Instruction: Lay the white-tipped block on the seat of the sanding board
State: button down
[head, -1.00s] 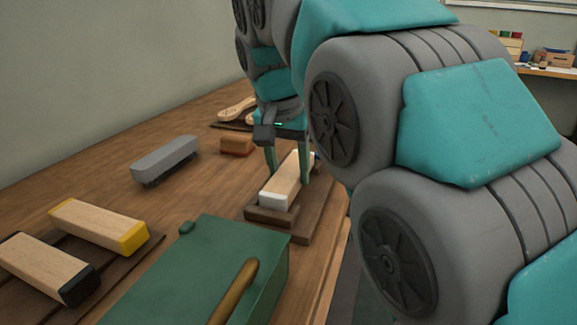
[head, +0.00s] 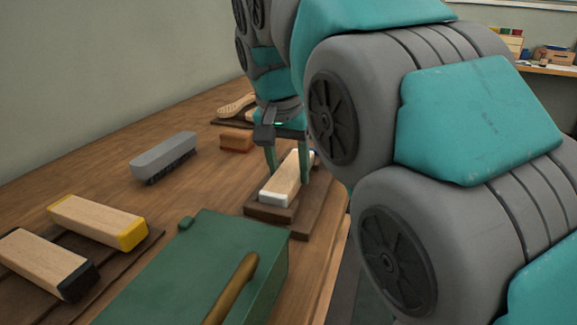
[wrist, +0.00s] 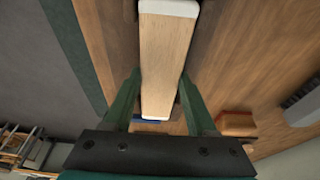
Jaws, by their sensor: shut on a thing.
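The white-tipped block (head: 286,179) is pale wood with a white near end. The sanding board (head: 306,220) is dark brown wood with a raised lip at its near end. My gripper (head: 287,172) is shut on the block, one finger on each long side. The block lies lengthwise over the board, its white end just behind the lip; I cannot tell whether its underside touches the seat. In the wrist view the block (wrist: 167,65) runs between the two green fingers (wrist: 162,100). A small blue patch shows by its other end.
A green box (head: 215,265) with a brass-coloured handle stands in front of the board. An orange-brown block (head: 237,141) lies behind.

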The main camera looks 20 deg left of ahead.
jog(key=shift+c, duration=0.6)
grip_release()
jog(key=shift+o, duration=0.6)
jog(key=shift+p+v, duration=2.1)
jog(key=shift+v, duration=1.95)
